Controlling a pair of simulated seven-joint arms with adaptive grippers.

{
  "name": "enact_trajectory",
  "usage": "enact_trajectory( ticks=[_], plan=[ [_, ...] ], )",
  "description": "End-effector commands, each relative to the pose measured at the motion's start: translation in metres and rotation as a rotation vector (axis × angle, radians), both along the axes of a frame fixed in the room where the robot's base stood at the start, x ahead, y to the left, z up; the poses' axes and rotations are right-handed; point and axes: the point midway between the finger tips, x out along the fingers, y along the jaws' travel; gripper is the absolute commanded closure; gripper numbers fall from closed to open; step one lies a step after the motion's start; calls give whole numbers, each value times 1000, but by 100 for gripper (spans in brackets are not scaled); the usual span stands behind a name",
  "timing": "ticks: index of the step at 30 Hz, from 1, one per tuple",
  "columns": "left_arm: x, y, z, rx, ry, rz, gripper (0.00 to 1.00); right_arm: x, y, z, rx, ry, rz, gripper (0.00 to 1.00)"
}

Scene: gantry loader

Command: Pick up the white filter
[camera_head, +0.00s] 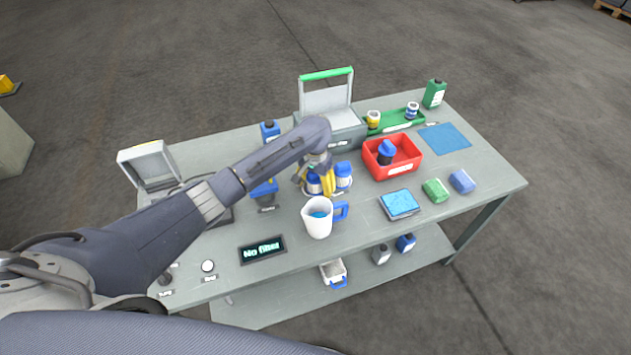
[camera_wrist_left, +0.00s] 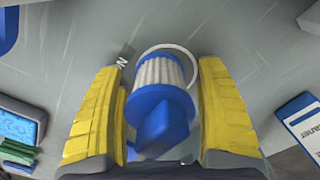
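The white filter (camera_wrist_left: 160,74) is pleated with a blue cap and handle (camera_wrist_left: 160,125). In the wrist view it stands between the two yellow fingers of my left gripper (camera_wrist_left: 161,110), with narrow gaps beside it. My right gripper is not in view.
A white jug (camera_head: 318,222) with a blue handle stands in front of my gripper. A red crate (camera_head: 406,170) with a dark, blue-capped item is to the right. A grey case (camera_head: 345,136) with a green-edged lid stands behind. A display (camera_head: 262,249) reads "No filter".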

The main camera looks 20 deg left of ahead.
Motion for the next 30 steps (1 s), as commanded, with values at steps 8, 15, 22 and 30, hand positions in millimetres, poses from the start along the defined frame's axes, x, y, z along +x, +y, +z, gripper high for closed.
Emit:
enact_trajectory(
  ticks=[8,15,22,30],
  plan=[
    [0,0,0,0,0,0,60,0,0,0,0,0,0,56],
    [0,0,0,0,0,0,84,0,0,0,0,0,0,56],
    [0,0,0,0,1,0,84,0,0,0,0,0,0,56],
    [1,0,13,0,-2,-1,85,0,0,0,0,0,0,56]
  ],
)
